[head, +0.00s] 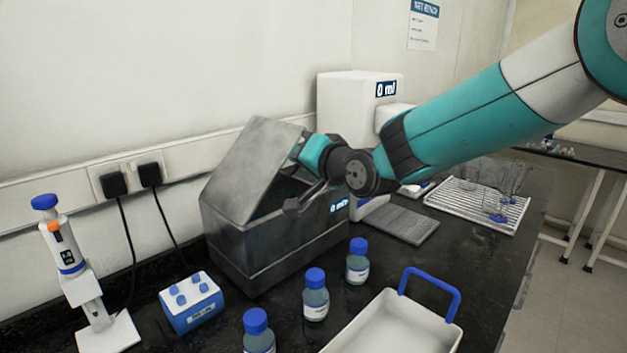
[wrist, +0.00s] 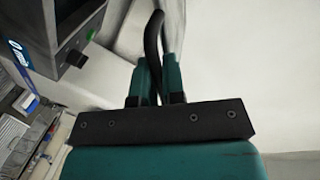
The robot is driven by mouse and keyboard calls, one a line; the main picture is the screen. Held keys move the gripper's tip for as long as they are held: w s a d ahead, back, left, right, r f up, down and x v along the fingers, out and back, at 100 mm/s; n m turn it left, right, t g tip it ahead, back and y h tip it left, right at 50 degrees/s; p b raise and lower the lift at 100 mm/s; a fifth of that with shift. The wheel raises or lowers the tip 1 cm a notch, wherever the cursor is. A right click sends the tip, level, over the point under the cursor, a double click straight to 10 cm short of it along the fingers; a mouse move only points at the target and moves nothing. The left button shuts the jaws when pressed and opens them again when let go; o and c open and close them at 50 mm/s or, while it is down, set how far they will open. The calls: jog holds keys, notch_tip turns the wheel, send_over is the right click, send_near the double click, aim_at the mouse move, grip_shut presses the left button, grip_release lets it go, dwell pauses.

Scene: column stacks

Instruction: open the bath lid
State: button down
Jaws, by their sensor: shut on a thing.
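The bath (head: 270,245) is a grey metal box on the dark bench, left of centre in the head view. Its lid (head: 245,165) is raised and tilted, with a dark gap between lid and box. My gripper (head: 301,150) is at the lid's right edge. In the wrist view, my gripper (wrist: 158,75) has its two teal fingers closed around a dark curved bar, which looks like the lid handle (wrist: 153,38). The bath's dark front (wrist: 75,30), with a small green button, appears at the upper left there. My arm hides part of the bath's right end.
Blue-capped bottles (head: 316,295) stand in front of the bath, beside a white tray (head: 395,325) with a blue handle. A blue rack (head: 191,305) and a pipette stand (head: 100,325) are at left. A white device (head: 345,105) stands behind; a wire rack (head: 475,205) lies right.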

jog(key=s+a+r+n+t+b, duration=0.2)
jog(key=s+a+r+n+b, duration=0.3)
jog(key=s+a+n+b, duration=0.4)
jog(key=shift+s+n+y+b, duration=0.3)
jog(key=shift+s+n+b, duration=0.1)
jog(key=shift+s+b, duration=0.5)
jog(key=shift+a, duration=0.1)
jog(key=c, duration=1.2)
grip_release()
jog(key=shift+c, duration=0.2)
jog(key=shift+s, duration=0.1)
jog(key=b+v, duration=0.4)
jog(key=v, duration=1.3)
jog(key=shift+s, duration=0.2)
